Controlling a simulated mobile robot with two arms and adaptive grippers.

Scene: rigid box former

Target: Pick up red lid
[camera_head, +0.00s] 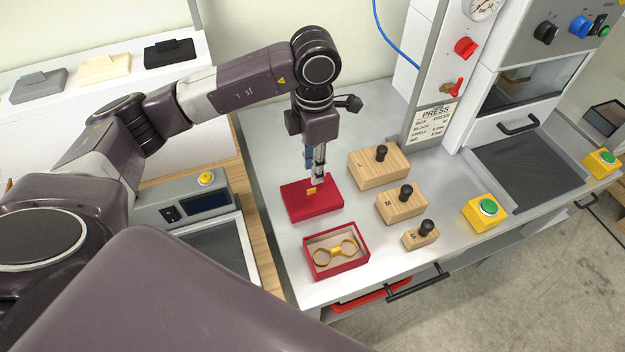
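The red lid (314,205) is a flat red block shape with a small gold tab (311,190) on top. It appears to rest on the grey work table, left of the wooden blocks. My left gripper (317,178) points down from above, with its fingertips at or just behind the gold tab. The fingers look close together, but I cannot tell whether they touch or hold the tab. My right gripper is not in view.
Wooden blocks with black knobs, marked L (366,170), M (393,206) and S (418,240), stand right of the lid. The press (470,90) and a yellow box with a green button (482,215) are farther right. A grey device with a display (190,205) is left.

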